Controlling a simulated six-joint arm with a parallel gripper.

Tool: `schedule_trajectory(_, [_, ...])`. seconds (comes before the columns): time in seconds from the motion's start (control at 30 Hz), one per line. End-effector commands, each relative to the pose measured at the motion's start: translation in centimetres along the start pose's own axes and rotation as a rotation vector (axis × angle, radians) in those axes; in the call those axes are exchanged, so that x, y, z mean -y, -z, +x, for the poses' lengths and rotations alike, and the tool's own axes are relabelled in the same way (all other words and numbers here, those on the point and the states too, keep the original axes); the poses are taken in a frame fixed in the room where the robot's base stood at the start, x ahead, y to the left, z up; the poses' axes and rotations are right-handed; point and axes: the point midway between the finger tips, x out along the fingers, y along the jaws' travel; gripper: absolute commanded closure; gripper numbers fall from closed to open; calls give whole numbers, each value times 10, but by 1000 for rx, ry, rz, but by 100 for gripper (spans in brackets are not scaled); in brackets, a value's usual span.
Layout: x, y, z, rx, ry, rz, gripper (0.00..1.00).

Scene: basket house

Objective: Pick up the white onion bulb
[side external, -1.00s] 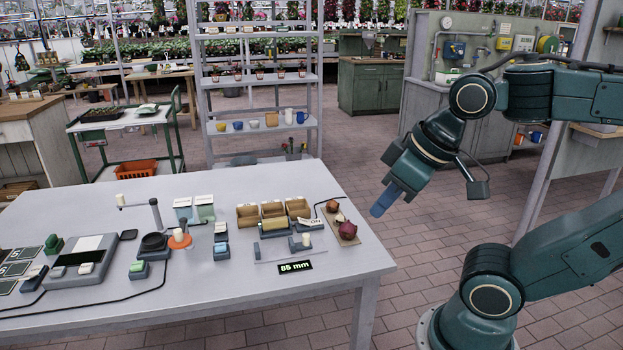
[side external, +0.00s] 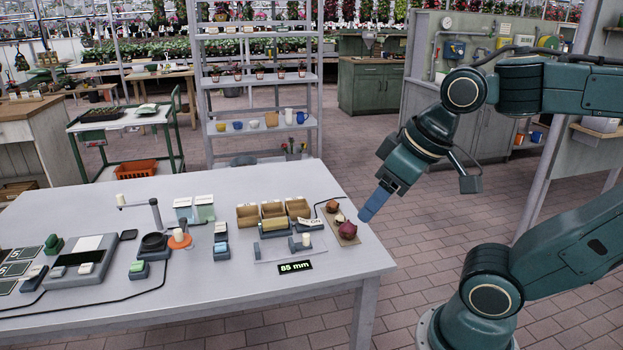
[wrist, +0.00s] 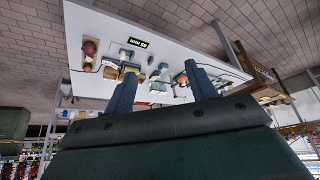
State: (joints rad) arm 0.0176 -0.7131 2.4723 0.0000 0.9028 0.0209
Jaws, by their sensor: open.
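A small pale bulb (side external: 340,218), probably the white onion, lies on a brown board (side external: 334,227) at the right end of the grey table. It is partly hidden between a brown onion (side external: 332,206) and a dark red onion (side external: 347,231). My gripper (side external: 363,216) is open and empty, with blue fingers angled down, just right of the board in the picture; its height is hard to judge. In the wrist view the fingers (wrist: 160,72) are spread apart, and the red onion (wrist: 89,47) shows left of them.
Three cardboard bins (side external: 273,210) and a small device with an "85 mm" display (side external: 295,267) stand left of the board. Scales, holders and a black cable fill the table's left part. The front right corner of the table (side external: 365,262) is clear.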

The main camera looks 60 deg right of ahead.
Motion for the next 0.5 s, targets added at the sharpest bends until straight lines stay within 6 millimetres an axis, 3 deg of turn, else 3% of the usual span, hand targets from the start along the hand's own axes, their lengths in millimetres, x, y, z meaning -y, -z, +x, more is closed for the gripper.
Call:
schedule_trajectory(0.27, [-17, 41, 6, 55, -39, 162, 44])
schedule_trajectory(0.5, [-44, 83, 22, 107, -82, 345, 44])
